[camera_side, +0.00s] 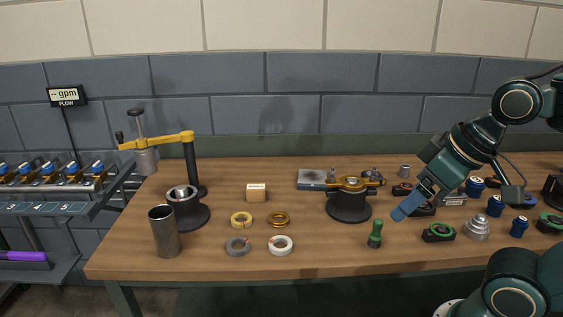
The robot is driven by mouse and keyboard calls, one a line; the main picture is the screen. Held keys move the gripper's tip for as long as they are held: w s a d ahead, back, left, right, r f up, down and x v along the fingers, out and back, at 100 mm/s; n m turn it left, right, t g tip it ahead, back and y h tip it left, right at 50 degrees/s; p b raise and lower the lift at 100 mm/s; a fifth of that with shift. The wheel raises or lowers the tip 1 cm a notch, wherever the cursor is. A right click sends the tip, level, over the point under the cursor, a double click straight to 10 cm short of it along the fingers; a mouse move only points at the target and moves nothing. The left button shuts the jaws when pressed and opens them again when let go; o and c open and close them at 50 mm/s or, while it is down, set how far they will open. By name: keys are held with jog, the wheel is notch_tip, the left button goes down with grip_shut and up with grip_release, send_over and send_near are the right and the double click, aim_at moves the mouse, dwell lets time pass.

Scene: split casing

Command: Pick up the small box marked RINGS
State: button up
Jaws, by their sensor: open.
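A small tan box (256,194) stands on the wooden bench, left of the middle, behind several rings. It has a pale strip along its top edge; any lettering is too small to read. My gripper (402,213) is at the right, well away from the box, angled down and to the left over the bench. Its blue finger end shows, with nothing seen held in it. The gap between its fingers is hard to make out from this side.
Several rings lie in front of the box, including a yellow ring (241,219) and a white ring (281,245). A steel cylinder (164,231) and a yellow-armed press (187,195) stand left.

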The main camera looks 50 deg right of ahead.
jog(key=w+d+r+m+g+y, duration=0.15)
jog(key=w+m, duration=0.45)
jog(key=w, duration=0.7)
jog(key=w+d+r+m+t, duration=0.1)
jog(key=w+r+m, duration=0.35)
jog(key=w, duration=0.85)
jog(key=w+d+f+m, duration=0.5)
jog(key=w+f+m, duration=0.2)
jog(key=w+f, duration=0.2)
jog(key=w+d+f+m+g+y, duration=0.1)
jog(key=w+d+f+m, duration=0.4)
jog(key=w+f+m, duration=0.2)
jog(key=w+f, duration=0.2)
jog(key=w, duration=0.1)
jog(key=shift+w+d+m, duration=0.2)
jog(key=shift+d+m, duration=0.15)
jog(key=shift+d, duration=0.05)
